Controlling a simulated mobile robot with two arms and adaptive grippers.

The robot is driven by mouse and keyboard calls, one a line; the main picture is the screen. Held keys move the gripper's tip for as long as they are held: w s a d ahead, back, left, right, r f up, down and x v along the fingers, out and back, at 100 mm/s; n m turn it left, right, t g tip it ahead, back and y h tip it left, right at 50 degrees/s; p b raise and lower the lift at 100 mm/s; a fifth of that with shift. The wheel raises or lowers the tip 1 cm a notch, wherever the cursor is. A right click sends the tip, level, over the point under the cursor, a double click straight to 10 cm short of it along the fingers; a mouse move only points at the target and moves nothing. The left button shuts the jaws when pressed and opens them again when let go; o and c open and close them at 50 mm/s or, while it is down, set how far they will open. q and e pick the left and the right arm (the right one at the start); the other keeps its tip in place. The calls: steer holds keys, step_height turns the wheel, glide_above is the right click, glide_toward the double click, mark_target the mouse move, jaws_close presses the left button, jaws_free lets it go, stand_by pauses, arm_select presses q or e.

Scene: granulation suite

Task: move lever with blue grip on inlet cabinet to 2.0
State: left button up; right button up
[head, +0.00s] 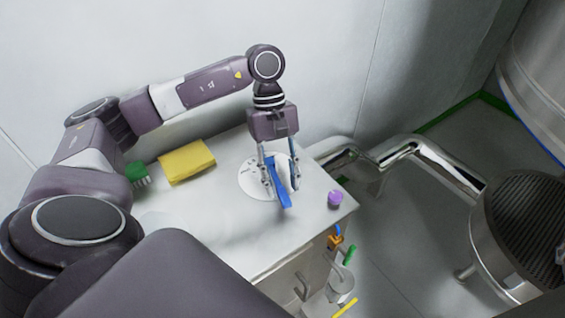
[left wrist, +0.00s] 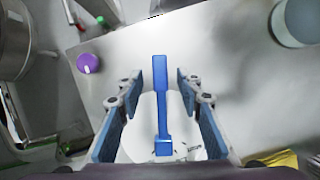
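The lever with the blue grip (head: 284,196) stands on a round white dial plate (head: 250,181) on top of the inlet cabinet (head: 225,220). In the left wrist view the blue lever (left wrist: 161,95) runs up the middle of the picture. My left gripper (head: 280,178) points down over the dial with a finger on each side of the lever. In the left wrist view the fingers of my left gripper (left wrist: 159,85) are spread, with clear gaps to the lever on both sides. The dial's numbers are too small to read. My right gripper is not in view.
A purple cap (head: 335,199) sits near the cabinet's right edge. A yellow cloth (head: 187,160) and a green brush (head: 137,173) lie at the back left. Tools and a cup (head: 341,284) hang on the cabinet's side. Steel pipes (head: 430,158) run behind on the right.

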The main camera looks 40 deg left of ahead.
mark_target(276, 178)
arm_select(q)
steer(key=v, duration=1)
steer(key=shift+w+a, duration=0.1)
